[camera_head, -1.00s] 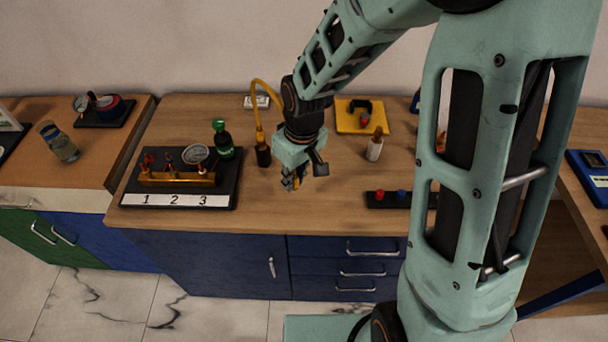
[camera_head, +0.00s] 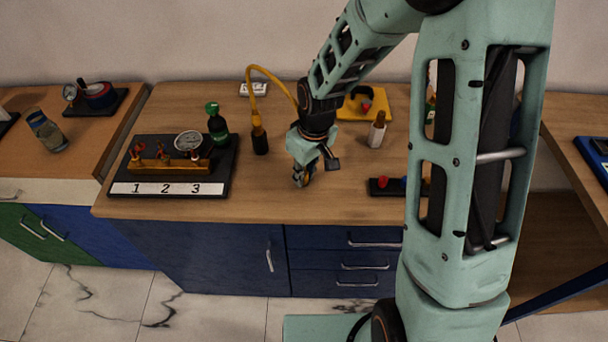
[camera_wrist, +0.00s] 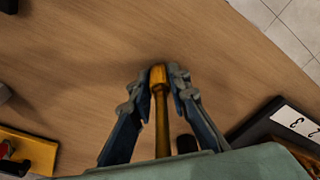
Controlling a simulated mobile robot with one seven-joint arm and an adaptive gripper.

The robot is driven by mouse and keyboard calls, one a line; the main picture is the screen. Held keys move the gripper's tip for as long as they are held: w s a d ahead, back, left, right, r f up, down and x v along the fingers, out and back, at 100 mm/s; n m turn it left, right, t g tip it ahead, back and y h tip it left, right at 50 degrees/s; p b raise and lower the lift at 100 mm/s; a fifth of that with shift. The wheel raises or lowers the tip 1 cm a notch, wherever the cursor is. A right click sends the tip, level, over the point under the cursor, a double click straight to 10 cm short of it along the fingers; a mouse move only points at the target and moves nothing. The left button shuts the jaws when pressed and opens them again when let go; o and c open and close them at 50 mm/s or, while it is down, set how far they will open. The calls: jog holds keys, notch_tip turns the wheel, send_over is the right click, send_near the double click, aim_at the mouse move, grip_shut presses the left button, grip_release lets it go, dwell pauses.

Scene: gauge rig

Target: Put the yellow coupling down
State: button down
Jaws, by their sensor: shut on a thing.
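My gripper (camera_head: 302,178) is low over the front middle of the wooden bench, pointing down. In the wrist view my gripper (camera_wrist: 162,78) is shut on the yellow coupling (camera_wrist: 158,76), which sits between the two fingertips. A thin yellow stem or hose runs back from it between the fingers. In the head view the fingers mostly hide the coupling. Bare wood lies beyond the tips, and I cannot tell whether the coupling touches it.
Left stand the numbered gauge rig (camera_head: 228,179) and green bottle (camera_head: 218,126). Bare wood surrounds the gripper.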

jog(key=shift+f, duration=0.2)
jog(key=c, duration=1.8)
grip_release()
jog(key=shift+r, duration=0.2)
jog(key=r, duration=0.4)
jog(key=s+r, duration=0.1)
jog(key=r, duration=0.3)
jog(key=d+r, duration=0.1)
jog(key=r, duration=0.3)
jog(key=shift+s+d+p, duration=0.1)
jog(key=shift+s+p, duration=0.05)
jog(key=shift+p, duration=0.15)
